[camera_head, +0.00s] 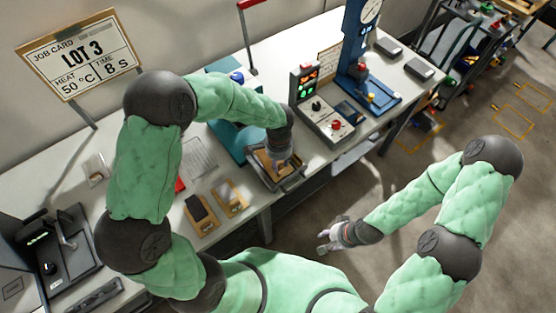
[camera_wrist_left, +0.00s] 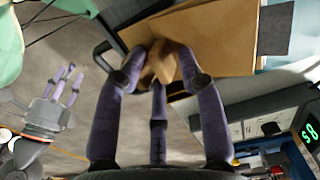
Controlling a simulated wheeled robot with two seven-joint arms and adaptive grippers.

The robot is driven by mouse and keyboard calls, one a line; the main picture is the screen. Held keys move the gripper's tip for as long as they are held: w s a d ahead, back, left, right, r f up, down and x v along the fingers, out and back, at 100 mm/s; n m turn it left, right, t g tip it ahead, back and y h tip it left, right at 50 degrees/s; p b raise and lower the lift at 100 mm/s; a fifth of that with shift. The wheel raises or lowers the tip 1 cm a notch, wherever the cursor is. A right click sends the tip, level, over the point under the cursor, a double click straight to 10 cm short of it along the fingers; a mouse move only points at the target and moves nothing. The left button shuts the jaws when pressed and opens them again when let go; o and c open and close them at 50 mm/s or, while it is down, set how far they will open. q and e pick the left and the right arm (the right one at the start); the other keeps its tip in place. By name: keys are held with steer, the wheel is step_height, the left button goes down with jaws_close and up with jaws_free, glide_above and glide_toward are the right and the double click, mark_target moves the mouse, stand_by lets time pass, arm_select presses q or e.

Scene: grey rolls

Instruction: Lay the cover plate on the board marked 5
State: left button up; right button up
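My left gripper (camera_head: 277,160) is low over a shallow dark tray (camera_head: 292,183) at the bench's front edge. In the left wrist view my left gripper (camera_wrist_left: 163,75) has its purple fingers bent in around a small tan piece (camera_wrist_left: 163,58) against a wide tan board (camera_wrist_left: 225,35); whether it grips that piece is unclear. One board (camera_head: 203,215) with a dark slab and another board (camera_head: 230,198) lie left of the tray. No number is readable, and I cannot tell which thing is the cover plate. My right gripper (camera_head: 328,240) is empty off the bench, its fingers spread.
A control box (camera_head: 320,108) and a blue dial stand (camera_head: 357,50) are right of the tray. A wire rack (camera_head: 198,157) lies behind the boards. A dark machine (camera_head: 62,250) is at the left.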

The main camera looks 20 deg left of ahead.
mark_target(278, 163)
arm_select(q)
step_height(278, 163, up, 11)
steer(key=p, duration=0.2)
stand_by(0.6)
